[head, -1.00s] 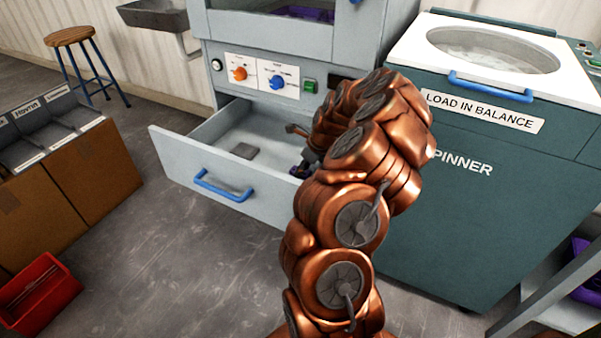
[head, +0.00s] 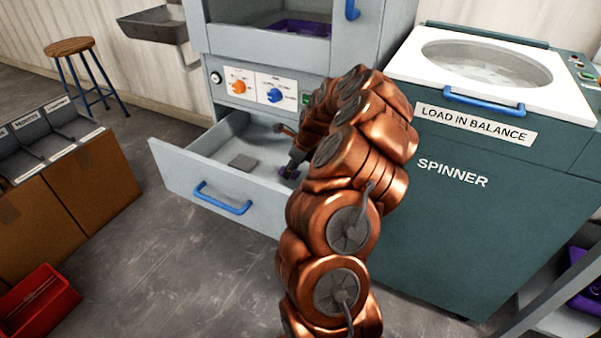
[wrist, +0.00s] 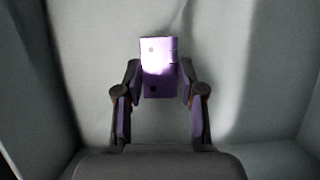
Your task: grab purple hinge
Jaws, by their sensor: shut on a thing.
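The purple hinge (wrist: 158,68) is between the two fingers of my gripper (wrist: 160,88) in the wrist view. The fingers touch its left and right sides, and its upper part is brightly lit. A dark hole shows on its face. My copper-coloured arm hides most of the gripper there. I cannot tell if the hinge touches the drawer floor.
A grey flat piece (head: 243,162) lies in the drawer left of my gripper. The teal spinner (head: 480,190) stands close on the right. The cabinet (head: 262,55) rises behind.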

